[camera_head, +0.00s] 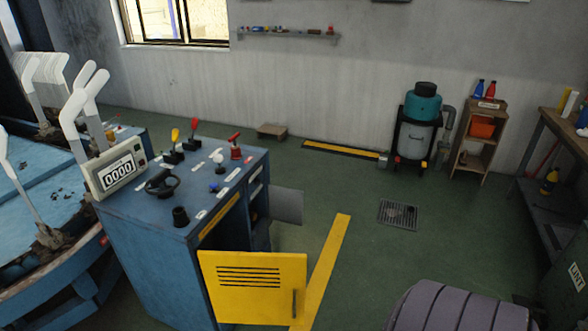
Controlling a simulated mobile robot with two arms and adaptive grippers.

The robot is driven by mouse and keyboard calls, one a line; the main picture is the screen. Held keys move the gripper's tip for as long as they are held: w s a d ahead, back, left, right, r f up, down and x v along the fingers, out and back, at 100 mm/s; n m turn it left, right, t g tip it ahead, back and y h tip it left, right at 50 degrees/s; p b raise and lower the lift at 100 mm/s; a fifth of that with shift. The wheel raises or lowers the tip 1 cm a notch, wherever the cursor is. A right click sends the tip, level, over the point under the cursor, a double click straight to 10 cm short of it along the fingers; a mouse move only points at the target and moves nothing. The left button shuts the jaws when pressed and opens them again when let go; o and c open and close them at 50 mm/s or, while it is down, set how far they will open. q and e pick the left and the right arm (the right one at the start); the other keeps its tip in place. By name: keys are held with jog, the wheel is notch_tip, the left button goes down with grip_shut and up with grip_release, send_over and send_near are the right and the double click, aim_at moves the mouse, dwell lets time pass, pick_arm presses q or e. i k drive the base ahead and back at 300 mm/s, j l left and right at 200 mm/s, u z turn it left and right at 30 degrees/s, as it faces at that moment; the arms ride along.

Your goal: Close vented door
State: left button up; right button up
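The vented door (252,285) is yellow, with several dark slots near its top and a dark upright handle near its right edge. It stands open at the front of the blue control cabinet (150,262), swung out from the body, with its left edge at the cabinet's near corner. The dark opening of the cabinet shows behind and above it. The door's lower edge is close to the bottom of the picture. Neither of my grippers shows in the head view.
A second, grey panel (287,206) juts out from the cabinet's far end. Yellow floor marking (328,255) runs beside the door. A dark ribbed rounded thing (458,308) fills the lower right. Green floor around the drain grate (398,214) is clear. A workbench (562,135) stands at right.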

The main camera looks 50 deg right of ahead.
aim_at(244, 288)
jog(key=z, duration=1.2)
